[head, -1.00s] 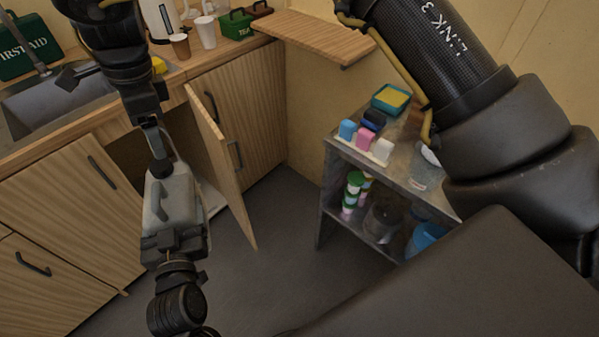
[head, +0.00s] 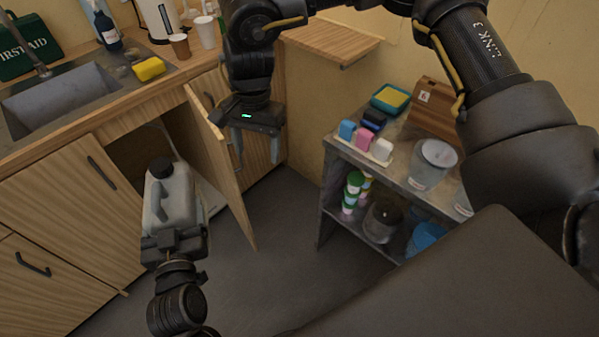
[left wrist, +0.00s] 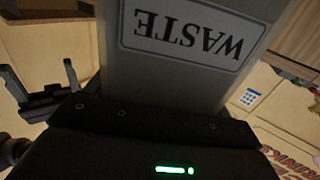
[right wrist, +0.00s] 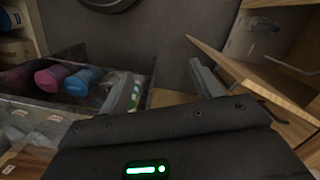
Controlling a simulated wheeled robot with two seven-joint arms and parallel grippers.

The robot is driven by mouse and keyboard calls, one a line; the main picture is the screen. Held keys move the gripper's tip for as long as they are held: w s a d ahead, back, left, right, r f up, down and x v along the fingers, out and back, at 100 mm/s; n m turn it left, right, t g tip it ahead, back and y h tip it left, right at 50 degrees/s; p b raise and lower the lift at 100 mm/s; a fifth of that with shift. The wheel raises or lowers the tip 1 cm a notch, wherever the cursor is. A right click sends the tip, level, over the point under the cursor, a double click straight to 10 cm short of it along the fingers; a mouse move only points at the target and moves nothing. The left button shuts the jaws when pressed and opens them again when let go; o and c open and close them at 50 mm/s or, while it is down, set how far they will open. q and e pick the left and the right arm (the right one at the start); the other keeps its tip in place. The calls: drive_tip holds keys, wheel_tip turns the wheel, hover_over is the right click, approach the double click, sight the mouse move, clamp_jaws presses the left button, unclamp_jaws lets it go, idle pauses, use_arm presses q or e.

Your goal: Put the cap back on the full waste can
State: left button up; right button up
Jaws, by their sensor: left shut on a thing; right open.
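The waste can (head: 172,203) is a pale grey jug held upright in front of the open cupboard. A black cap (head: 160,168) sits on its neck; how tightly it is seated I cannot tell. My left gripper (head: 174,240) is shut on the lower part of the can. In the left wrist view the can's WASTE label (left wrist: 188,32) fills the top, upside down, and the cap is out of sight. My right gripper (head: 257,150) is open and empty, to the right of the can and apart from it. In the right wrist view nothing lies between its fingers (right wrist: 168,85).
An open cupboard door (head: 225,175) stands behind my right gripper. The sink (head: 65,98) and a yellow sponge (head: 149,68) are on the counter. A metal shelf cart (head: 330,190) with jars and coloured items stands to the right. The floor between is clear.

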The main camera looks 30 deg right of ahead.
use_arm(q)
wheel_tip(320, 180, down, 6)
drive_tip(key=b, duration=0.6)
drive_tip(key=shift+r, duration=0.2)
drive_tip(key=shift+f+b, duration=0.55)
use_arm(e)
drive_tip(key=s+d+f, duration=0.4)
drive_tip(key=d+f, duration=0.3)
drive_tip(key=f, duration=0.1)
drive_tip(key=shift+s+d+f+m, duration=0.3)
drive_tip(key=shift+m, duration=0.1)
drive_tip(key=shift+a, duration=0.1)
